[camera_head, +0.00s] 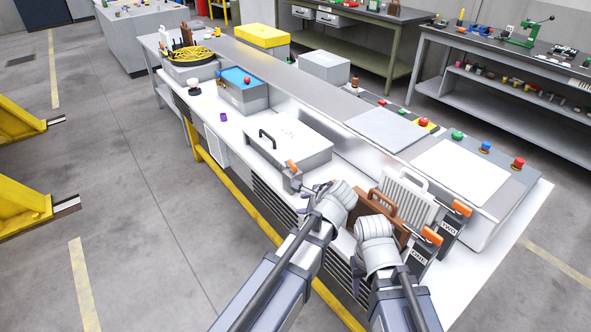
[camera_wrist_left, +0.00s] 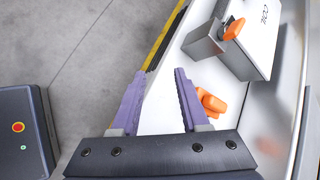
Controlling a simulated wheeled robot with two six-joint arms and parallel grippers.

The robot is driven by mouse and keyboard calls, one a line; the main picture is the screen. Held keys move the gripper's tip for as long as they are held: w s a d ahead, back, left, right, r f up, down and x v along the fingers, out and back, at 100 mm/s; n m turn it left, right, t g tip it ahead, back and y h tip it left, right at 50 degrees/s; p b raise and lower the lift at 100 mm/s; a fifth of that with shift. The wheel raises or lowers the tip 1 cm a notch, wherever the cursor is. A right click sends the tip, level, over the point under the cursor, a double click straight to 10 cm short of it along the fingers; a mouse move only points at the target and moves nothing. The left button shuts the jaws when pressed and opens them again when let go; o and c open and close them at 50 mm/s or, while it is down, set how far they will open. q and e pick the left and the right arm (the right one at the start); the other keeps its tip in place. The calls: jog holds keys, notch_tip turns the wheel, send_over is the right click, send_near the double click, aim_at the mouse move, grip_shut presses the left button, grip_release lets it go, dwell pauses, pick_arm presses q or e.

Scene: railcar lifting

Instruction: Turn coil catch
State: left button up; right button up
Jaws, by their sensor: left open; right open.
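The white coil box (camera_head: 300,148) with a black handle stands on the bench left of my arms. Its grey catch block has an orange lever (camera_head: 291,167) at the near corner. In the left wrist view the box (camera_wrist_left: 258,38) carries lettering that looks like COIL, and its orange lever (camera_wrist_left: 233,28) is clear of my fingers. My left gripper (camera_head: 316,190) is open and empty, just right of the catch; in its wrist view the gripper (camera_wrist_left: 160,90) spans bare white bench. My right wrist (camera_head: 377,235) is beside the brown pieces; its fingers are mostly hidden.
Two dark blocks with orange levers, the CORE block (camera_head: 419,255) and another (camera_head: 453,225), stand right of my right arm. A brown handled piece (camera_head: 385,203) and a white ribbed piece (camera_head: 410,197) are beside them. A second orange part (camera_wrist_left: 209,103) is near my left fingers. A purple cup (camera_head: 223,117) stands farther left.

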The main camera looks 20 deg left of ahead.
aim_at(293, 163)
pick_arm(q)
jog(key=shift+w+a+r+m+t+y+b, duration=0.2)
jog(key=shift+w+a+m+t+y+b, duration=0.45)
jog(key=shift+w+a+m, duration=1.5)
jog(key=shift+w+a+r+m+t+y+b, duration=0.3)
jog(key=shift+w+m+t+b, duration=0.8)
jog(key=shift+w, duration=2.1)
jog(key=shift+w+a+r+m+t+y+b, duration=0.1)
jog(key=shift+w+a+m+t+y+b, duration=0.3)
jog(key=shift+w+a+m+b, duration=1.45)
jog(key=shift+w+d+m+p, duration=0.4)
jog(key=shift+w+d+p, duration=0.05)
jog(key=shift+w+p, duration=0.45)
jog(key=shift+c, duration=0.3)
grip_shut()
